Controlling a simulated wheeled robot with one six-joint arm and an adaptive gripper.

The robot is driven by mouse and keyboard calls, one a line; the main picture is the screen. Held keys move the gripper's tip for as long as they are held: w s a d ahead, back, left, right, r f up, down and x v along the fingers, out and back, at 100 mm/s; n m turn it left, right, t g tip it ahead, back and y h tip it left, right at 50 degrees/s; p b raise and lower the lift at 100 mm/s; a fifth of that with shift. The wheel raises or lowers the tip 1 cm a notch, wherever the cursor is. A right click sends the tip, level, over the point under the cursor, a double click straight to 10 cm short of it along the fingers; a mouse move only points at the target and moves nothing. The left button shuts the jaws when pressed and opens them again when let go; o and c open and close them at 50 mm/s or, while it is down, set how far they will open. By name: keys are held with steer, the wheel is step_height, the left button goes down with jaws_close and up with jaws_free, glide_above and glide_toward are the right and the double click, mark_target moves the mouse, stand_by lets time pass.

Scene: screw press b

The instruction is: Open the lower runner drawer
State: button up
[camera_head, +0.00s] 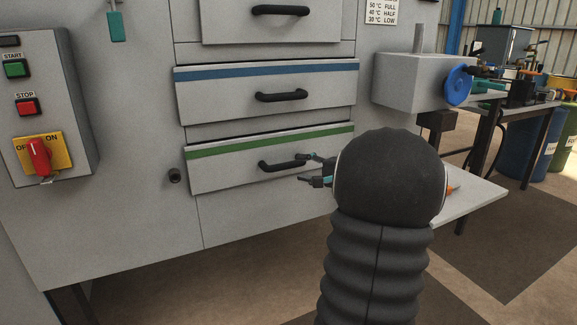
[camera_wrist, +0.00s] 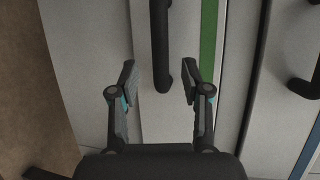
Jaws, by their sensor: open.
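The lower drawer (camera_head: 230,173) has a grey front with a green stripe along its top and is the lowest drawer in the head view. Its black bar handle (camera_head: 277,166) runs roughly level across the front. My gripper (camera_head: 306,168) is open at the handle's right end. In the wrist view the handle (camera_wrist: 160,40) comes down from the top edge, and its end lies between my two spread fingers (camera_wrist: 158,80), with a gap on each side. Neither finger appears to touch it. My wrist hides the area right of the drawer in the head view.
A blue-striped drawer (camera_head: 220,95) with its own handle sits above. A control box (camera_head: 50,105) with buttons and a red switch is at left. A grey box with a blue wheel (camera_head: 458,82) and a light tabletop (camera_head: 480,198) are at right. Open floor lies below.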

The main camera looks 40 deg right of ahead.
mark_target(292, 166)
steer(key=shift+x, duration=3.15)
jaws_close()
